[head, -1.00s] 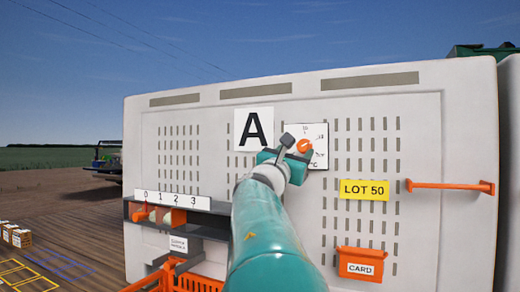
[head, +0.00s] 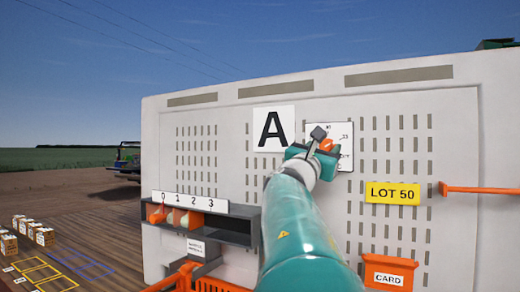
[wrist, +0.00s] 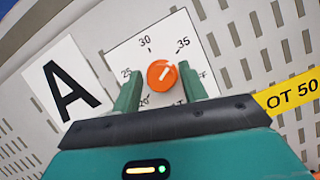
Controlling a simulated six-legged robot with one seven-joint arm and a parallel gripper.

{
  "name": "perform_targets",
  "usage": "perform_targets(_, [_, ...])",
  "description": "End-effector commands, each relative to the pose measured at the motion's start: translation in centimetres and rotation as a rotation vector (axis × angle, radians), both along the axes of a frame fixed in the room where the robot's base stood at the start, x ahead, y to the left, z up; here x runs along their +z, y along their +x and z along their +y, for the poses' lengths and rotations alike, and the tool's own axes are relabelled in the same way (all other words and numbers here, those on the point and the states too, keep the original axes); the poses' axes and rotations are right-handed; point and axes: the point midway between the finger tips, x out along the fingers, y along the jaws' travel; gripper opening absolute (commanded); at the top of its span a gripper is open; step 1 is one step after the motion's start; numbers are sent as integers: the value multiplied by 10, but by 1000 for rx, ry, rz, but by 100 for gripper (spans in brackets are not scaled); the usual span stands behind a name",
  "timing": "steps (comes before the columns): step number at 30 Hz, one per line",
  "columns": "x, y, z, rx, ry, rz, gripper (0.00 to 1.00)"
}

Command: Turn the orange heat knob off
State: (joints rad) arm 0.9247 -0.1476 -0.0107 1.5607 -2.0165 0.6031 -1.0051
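The orange heat knob (wrist: 162,75) is on a white dial plate (wrist: 147,30) on the panel. Its white pointer line points up and right, between the 30 and 35 marks. OFF is printed at the right of the dial, partly behind a finger. My gripper (wrist: 160,80) is open, with one green finger on each side of the knob in the wrist view. I cannot tell whether the fingers touch it or how deep they reach.
A large A sign (head: 274,128) is left of the dial, and a yellow LOT 50 label (head: 392,192) is to the right. An orange bar handle (head: 485,190) and a CARD box (head: 389,272) stick out from the panel. A dark shelf numbered 0 to 3 (head: 188,201) is at lower left.

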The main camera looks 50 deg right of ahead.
Motion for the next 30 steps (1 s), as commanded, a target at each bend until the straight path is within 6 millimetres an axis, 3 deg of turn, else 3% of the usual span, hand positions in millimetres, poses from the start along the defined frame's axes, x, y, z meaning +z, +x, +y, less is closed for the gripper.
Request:
perform_targets(1, [0, 0, 0, 0, -1, 0, 32])
perform_targets(5, [1, 0, 0, 0, -1, -1, 7])
perform_targets(6, [1, 0, 0, 0, -1, -1, 5])
perform_targets(17, [2, 2, -1, 1, 6, -52, 5])
perform_targets(30, [3, 3, -1, 1, 54, -363, 5])
